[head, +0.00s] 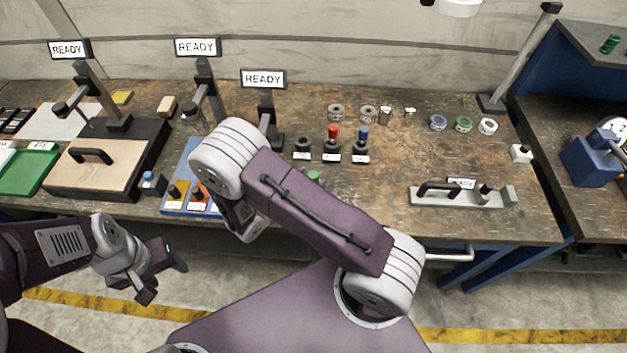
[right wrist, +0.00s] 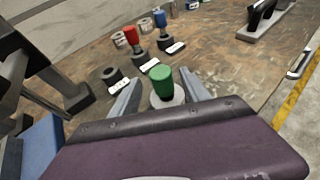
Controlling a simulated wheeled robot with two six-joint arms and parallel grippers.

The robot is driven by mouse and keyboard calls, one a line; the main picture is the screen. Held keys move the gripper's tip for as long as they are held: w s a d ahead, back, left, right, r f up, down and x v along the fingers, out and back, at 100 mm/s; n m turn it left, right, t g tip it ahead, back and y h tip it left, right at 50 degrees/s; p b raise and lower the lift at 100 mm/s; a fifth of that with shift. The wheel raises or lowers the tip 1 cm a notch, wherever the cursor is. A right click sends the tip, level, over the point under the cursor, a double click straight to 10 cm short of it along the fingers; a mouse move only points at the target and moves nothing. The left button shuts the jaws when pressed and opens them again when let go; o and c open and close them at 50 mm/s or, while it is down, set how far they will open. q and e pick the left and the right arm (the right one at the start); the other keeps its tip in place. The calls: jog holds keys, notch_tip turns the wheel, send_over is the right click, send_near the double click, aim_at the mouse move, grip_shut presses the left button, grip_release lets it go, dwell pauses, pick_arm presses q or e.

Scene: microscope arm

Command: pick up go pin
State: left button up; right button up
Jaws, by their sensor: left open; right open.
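A pin with a green cylindrical head (right wrist: 161,82), which I take for the go pin, stands upright in a pale round base in the right wrist view. In the head view only its green top (head: 314,176) shows above my right arm. My right gripper (right wrist: 163,90) is open, with one finger on each side of the green pin; I cannot tell whether they touch it. My right fingers are hidden in the head view. My left gripper (head: 161,276) is open and empty, in front of the bench over the floor.
A red-topped pin (head: 332,132) and a blue-topped pin (head: 363,134) stand behind the green one, beside a dark empty-looking holder (head: 302,145). A blue tray (head: 175,205) is to the left. A grey fixture with a black handle (head: 438,190) is to the right.

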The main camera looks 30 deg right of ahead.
jog(key=x, duration=0.4)
jog(key=shift+s+d+p, duration=0.1)
jog(key=shift+d+p, duration=0.2)
jog(key=shift+p, duration=0.05)
jog(key=shift+d+f, duration=0.1)
jog(key=shift+d, duration=0.1)
jog(key=shift+a, duration=0.1)
jog(key=c, duration=0.5)
grip_shut()
